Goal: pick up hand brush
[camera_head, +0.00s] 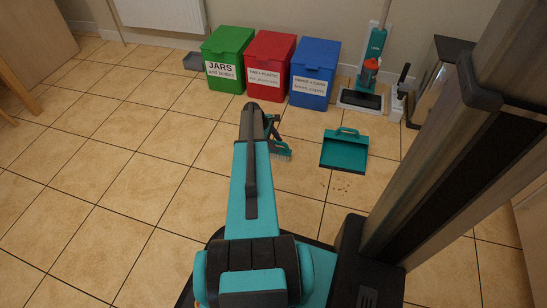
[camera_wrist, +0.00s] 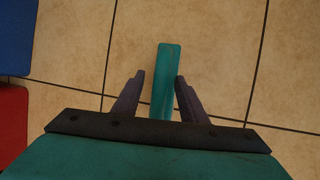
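In the wrist view a teal bar, the brush's handle (camera_wrist: 167,65), stands between the two dark fingers of my gripper (camera_wrist: 160,76). The fingers are apart. The handle is close to the right finger, and a gap shows between it and the left finger. Whether it touches the right finger I cannot tell. The near part of the handle is hidden behind the gripper body. In the head view my gripper (camera_head: 273,130) is partly hidden by my arm.
A teal dustpan (camera_head: 343,153) lies to the right of the brush, with crumbs (camera_head: 341,187) in front. Green (camera_head: 228,60), red (camera_head: 270,66) and blue (camera_head: 314,74) bins stand behind by the wall. A teal upright cleaner (camera_head: 369,75) stands right of them. The floor at left is clear.

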